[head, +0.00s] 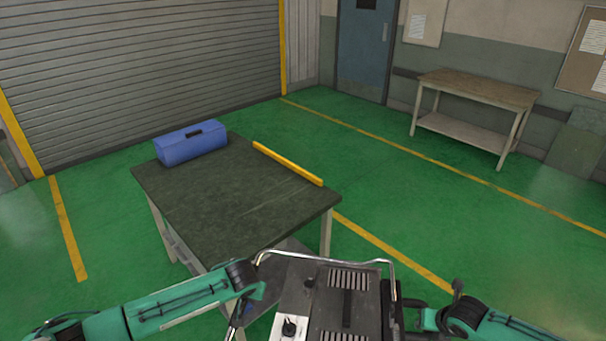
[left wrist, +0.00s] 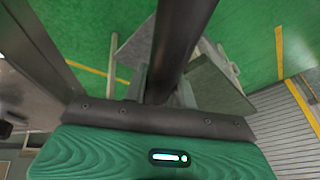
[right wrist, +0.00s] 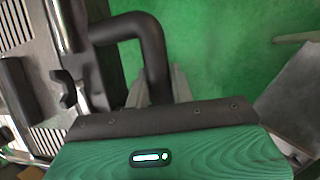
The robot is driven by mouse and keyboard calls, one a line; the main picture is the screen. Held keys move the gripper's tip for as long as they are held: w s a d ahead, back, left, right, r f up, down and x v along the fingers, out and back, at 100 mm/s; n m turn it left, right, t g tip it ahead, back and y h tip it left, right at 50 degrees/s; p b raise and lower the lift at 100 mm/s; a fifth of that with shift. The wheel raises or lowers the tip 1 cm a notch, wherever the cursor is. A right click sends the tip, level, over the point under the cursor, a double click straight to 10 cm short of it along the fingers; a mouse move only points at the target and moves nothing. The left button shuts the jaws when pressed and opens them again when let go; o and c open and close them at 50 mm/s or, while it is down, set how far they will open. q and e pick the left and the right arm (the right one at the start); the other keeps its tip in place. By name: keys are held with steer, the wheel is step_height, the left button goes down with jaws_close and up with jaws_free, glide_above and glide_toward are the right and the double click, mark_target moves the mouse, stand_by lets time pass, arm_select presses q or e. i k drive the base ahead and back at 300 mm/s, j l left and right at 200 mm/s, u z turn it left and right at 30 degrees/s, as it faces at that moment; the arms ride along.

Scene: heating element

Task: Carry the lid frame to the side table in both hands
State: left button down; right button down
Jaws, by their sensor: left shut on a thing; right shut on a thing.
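The lid frame (head: 345,300) is a grey metal unit with slotted vents, a black knob on a pale panel and a bright bent rail along its far side. It is low in the head view, between my arms. My left gripper (head: 250,288) is shut on its left side; in the left wrist view a dark tube (left wrist: 180,45) passes between the fingers. My right gripper (head: 425,316) is shut on its right side, on a black bent tube (right wrist: 155,50) in the right wrist view. The fingertips are mostly hidden.
A dark-topped table (head: 225,195) stands just ahead, with a blue toolbox (head: 191,143) and a yellow bar (head: 287,164) at its far edges; its middle is clear. A wooden-topped table (head: 480,88) with a lower shelf stands by the back wall. Green floor (head: 430,190) between is open.

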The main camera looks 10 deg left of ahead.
mark_target(237, 197)
steer(key=i+u, duration=0.3)
steer(key=i, duration=0.2)
steer(key=i+u, duration=0.25)
steer(key=i, duration=0.25)
steer(key=i+l+u, duration=0.15)
steer(key=i+u, duration=0.15)
steer(key=i, duration=0.2)
steer(key=i+l+u, duration=0.25)
steer(key=i, duration=0.25)
steer(key=i+l+u, duration=0.3)
steer(key=i+l, duration=0.1)
steer(key=i, duration=0.05)
